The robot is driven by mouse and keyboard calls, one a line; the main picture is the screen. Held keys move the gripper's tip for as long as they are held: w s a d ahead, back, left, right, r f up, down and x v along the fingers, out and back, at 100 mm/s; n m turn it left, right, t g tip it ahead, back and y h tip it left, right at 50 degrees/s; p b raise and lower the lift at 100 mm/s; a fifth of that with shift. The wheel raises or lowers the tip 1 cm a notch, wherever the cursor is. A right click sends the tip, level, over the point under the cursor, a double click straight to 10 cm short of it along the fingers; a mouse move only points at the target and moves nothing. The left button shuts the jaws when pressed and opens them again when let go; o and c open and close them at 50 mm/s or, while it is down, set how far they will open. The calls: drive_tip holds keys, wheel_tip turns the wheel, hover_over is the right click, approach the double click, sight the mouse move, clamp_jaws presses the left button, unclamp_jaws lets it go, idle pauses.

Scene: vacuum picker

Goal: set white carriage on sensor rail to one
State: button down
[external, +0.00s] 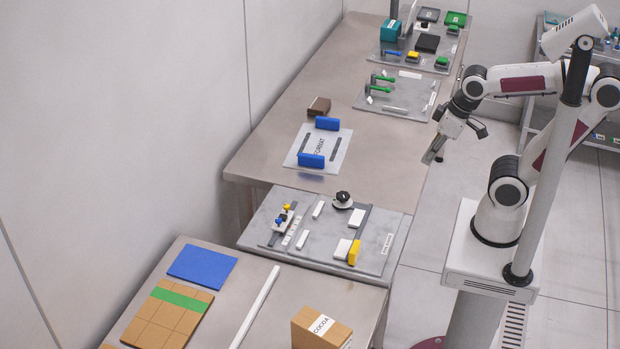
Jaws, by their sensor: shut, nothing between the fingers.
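A grey board (325,265) lies across the gap between the two tables. On its left part, a small white carriage (283,222) with blue and yellow parts on top sits on a short dark rail (268,240). A row of small white labels (292,231) runs beside this rail; their text is too small to read. I cannot tell the carriage's exact position against them. My gripper (430,159) is shut and empty, in the air by the right edge of the far table, up and right of the board and well apart from the carriage.
On the same board are a black knob (343,198), a second dark rail, white blocks (356,217) and a yellow block (354,253). A white plate (300,158) with blue blocks lies beyond. A cardboard box (320,329) stands on the near table.

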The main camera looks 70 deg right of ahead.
drive_tip(key=w+f, duration=0.1)
drive_tip(key=m+t+y, duration=0.2)
drive_tip(key=y, duration=0.2)
approach(288, 221)
wheel_tip(288, 221, up, 5)
drive_tip(key=shift+d+f, duration=0.25)
drive_tip(key=shift+d, duration=0.05)
drive_tip(key=shift+w, duration=0.1)
idle(0.5)
drive_tip(key=shift+x, duration=4.95)
drive_tip(key=shift+a, duration=0.3)
